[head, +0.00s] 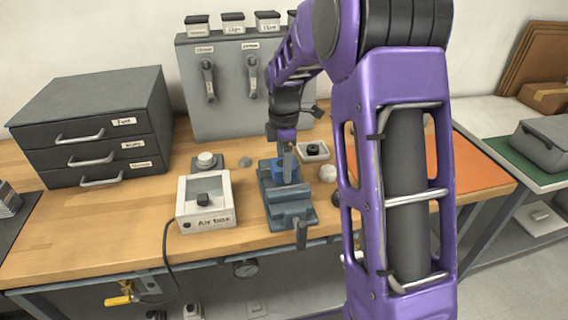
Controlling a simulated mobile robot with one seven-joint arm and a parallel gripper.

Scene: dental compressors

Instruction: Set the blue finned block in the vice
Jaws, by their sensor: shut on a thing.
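The blue-grey vice (290,211) stands on the wooden workbench near its front edge, its handle hanging over the edge. My gripper (288,174) points down over the rear part of the vice. It is shut on the blue finned block (278,170), which is small and partly hidden by the finger. The block is at the vice's jaws. I cannot tell whether it rests on the vice or hangs just above it.
A white box marked "Air box" (206,216) stands just left of the vice. A round pale object (327,173) and a small tray (313,152) are to its right and behind. A drawer cabinet (92,130) is at left, a grey panel (230,105) behind. An orange mat (470,165) lies right.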

